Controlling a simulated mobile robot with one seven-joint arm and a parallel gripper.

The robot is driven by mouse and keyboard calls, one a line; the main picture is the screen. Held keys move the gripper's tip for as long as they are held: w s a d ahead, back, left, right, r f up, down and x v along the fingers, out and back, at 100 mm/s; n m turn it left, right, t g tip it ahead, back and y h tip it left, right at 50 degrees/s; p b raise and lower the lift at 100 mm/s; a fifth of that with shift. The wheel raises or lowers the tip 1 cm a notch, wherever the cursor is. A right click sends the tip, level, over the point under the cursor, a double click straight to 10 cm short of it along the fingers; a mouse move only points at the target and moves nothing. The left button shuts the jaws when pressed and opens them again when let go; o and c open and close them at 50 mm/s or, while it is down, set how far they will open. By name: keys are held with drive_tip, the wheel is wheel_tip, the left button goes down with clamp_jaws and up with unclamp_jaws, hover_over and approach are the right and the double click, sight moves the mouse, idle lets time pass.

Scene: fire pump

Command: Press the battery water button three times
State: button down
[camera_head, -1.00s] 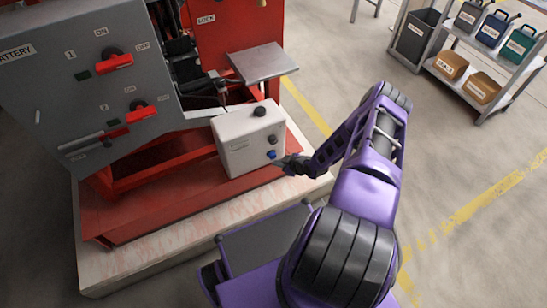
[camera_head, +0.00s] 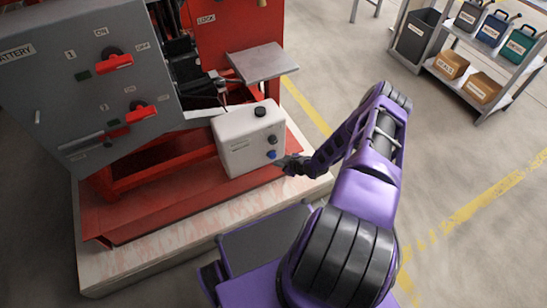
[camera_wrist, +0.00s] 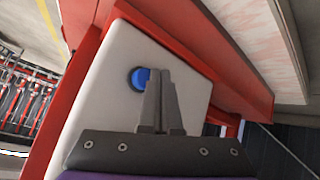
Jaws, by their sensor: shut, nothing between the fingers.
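The white battery water box (camera_head: 240,145) stands on the red pump base. A blue button (camera_head: 271,155) sits on its right-hand face, with a dark knob (camera_head: 271,139) above it and a black cap (camera_head: 260,112) on top. My gripper (camera_head: 282,163) is shut and empty, close to the blue button. In the wrist view, the shut fingertips (camera_wrist: 161,72) overlap the right edge of the blue button (camera_wrist: 139,79) on the white face (camera_wrist: 105,95). I cannot tell whether they touch it.
A grey control cabinet (camera_head: 60,85) with red handles stands at the left. A grey metal plate (camera_head: 262,63) juts out above the box. A shelf (camera_head: 490,85) with cases and cardboard boxes is at the upper right. The floor on the right is clear.

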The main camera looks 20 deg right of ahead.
drive_tip(key=shift+w, duration=0.1)
idle(0.7)
drive_tip(key=shift+w, duration=0.35)
drive_tip(key=shift+w, duration=0.85)
idle(1.0)
drive_tip(key=shift+s+r, duration=0.1)
drive_tip(key=shift+s+p, duration=0.45)
drive_tip(key=shift+s, duration=0.7)
drive_tip(key=s+p, duration=0.1)
drive_tip(key=s, duration=0.4)
drive_tip(key=shift+d, duration=0.1)
drive_tip(key=shift+w, duration=0.1)
idle(0.6)
